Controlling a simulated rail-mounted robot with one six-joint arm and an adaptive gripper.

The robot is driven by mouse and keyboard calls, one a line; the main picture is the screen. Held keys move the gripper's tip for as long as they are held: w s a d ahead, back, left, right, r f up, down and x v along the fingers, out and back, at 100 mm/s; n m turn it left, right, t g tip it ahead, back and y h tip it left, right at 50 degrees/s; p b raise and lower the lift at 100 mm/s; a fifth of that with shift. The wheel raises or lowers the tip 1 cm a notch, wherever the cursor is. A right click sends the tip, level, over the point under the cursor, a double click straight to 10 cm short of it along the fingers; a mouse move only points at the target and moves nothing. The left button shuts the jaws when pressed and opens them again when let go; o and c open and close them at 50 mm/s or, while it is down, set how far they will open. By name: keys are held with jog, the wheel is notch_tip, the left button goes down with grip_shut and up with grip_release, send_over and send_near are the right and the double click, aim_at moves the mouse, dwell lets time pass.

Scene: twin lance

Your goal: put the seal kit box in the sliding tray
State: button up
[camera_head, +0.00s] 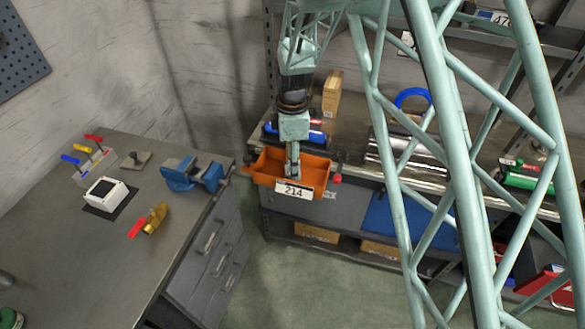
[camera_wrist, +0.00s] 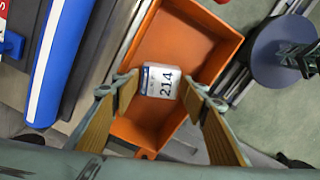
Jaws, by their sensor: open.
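My gripper (camera_head: 292,172) reaches down into the tray there, and the box cannot be made out separately.
A blue tube (camera_wrist: 58,62) lies beside the tray. The left bench holds a blue vise (camera_head: 180,175), a brass valve with a red handle (camera_head: 152,220) and a white box (camera_head: 106,192). A wooden box (camera_head: 332,93) stands behind my arm. Floor is open before the tray.

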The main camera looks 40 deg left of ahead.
notch_tip(320, 180, up, 10)
dwell(0.6)
jog(key=shift+c, duration=0.5)
dwell(1.3)
